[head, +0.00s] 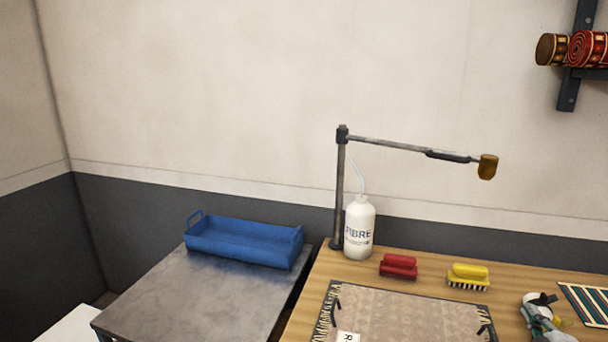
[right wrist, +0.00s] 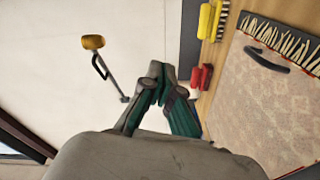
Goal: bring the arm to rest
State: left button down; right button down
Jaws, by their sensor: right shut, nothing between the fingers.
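A jointed metal arm stands out from a grey post (head: 339,195) at the back of the wooden table. The arm (head: 390,146) reaches to the right, nearly level, and ends in a brass-coloured head (head: 487,167). The head also shows in the right wrist view (right wrist: 93,42), apart from my fingers. My right gripper (head: 541,300) is low at the right of the head view, over the wooden table. In the right wrist view its fingers (right wrist: 160,77) are shut and empty. My left gripper is not in view.
A white FIBRE bottle (head: 359,230) stands by the post. A red brush (head: 398,267) and a yellow brush (head: 468,275) lie behind a patterned rug (head: 410,315). A blue tray (head: 245,242) sits on the grey table (head: 205,295). A striped piece (head: 585,303) lies at right.

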jog(key=s+a+f+m+g, duration=0.4)
jog(key=s+a+f, duration=0.25)
jog(key=f, duration=0.35)
jog(key=s+a+f+m+g+y, duration=0.25)
jog(key=s+a+f+g, duration=0.25)
jog(key=s+a, duration=0.6)
jog(key=s+a+f+m+g+y, duration=0.1)
jog(key=s+a+f+m+g, duration=0.35)
jog(key=s+a, duration=0.7)
notch_tip(320, 180, down, 32)
jog(key=s+d+n+g+b, duration=0.1)
jog(key=s+d+g+b, duration=0.15)
jog(key=b, duration=0.35)
jog(key=s+d+f+b, duration=0.2)
jog(key=s+f+b, duration=0.2)
jog(key=s+f, duration=1.2)
notch_tip(320, 180, down, 3)
jog(key=shift+s+d+f+g, duration=0.15)
jog(key=shift+s+d+g, duration=0.05)
jog(key=shift+d+g, duration=0.1)
jog(key=shift+h, duration=0.25)
